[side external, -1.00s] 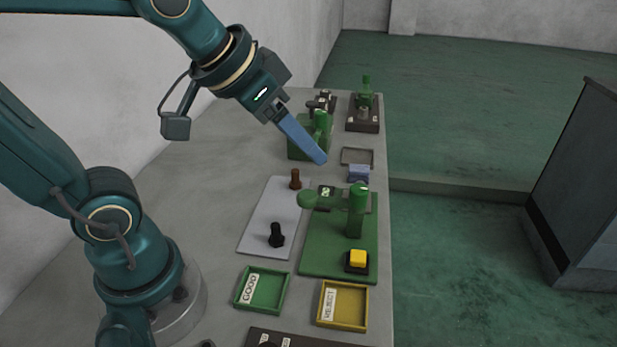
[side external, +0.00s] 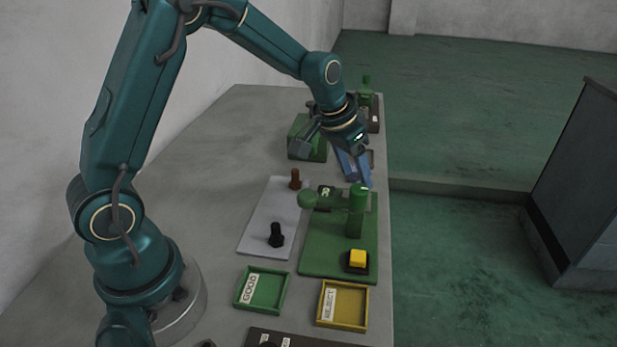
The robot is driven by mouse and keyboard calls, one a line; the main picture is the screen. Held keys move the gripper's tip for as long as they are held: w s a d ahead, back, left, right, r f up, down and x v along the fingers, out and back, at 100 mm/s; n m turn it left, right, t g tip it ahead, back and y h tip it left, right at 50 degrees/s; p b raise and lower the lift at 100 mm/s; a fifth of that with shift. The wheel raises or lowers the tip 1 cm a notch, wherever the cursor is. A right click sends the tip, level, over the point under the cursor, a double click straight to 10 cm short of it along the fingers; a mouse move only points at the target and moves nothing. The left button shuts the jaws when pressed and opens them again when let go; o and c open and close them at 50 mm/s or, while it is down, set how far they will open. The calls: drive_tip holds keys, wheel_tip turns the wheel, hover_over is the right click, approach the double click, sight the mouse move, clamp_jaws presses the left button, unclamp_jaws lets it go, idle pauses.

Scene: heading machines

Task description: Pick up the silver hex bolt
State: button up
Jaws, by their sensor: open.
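I cannot make out a silver hex bolt in the side external view. A brown bolt (side external: 295,179) and a black hex bolt (side external: 276,235) stand upright on the pale grey plate (side external: 262,212). My gripper (side external: 361,182), with blue fingers, is open and points down at the far right of the bench, just behind the green machine (side external: 355,212). Its fingers are over the spot of a small bluish block and a shallow grey tray (side external: 371,158), and mostly hide both. I cannot tell whether anything is between the fingers.
The green machine has a post, a side arm and a yellow button (side external: 358,258). A green GOOD tray (side external: 263,289) and a yellow REJECT tray (side external: 343,305) lie in front. Another green block (side external: 304,140) stands behind. The left of the bench (side external: 205,160) is clear.

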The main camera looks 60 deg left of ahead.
drive_tip(key=shift+x, duration=1.85)
clamp_jaws()
drive_tip(key=shift+r, duration=0.1)
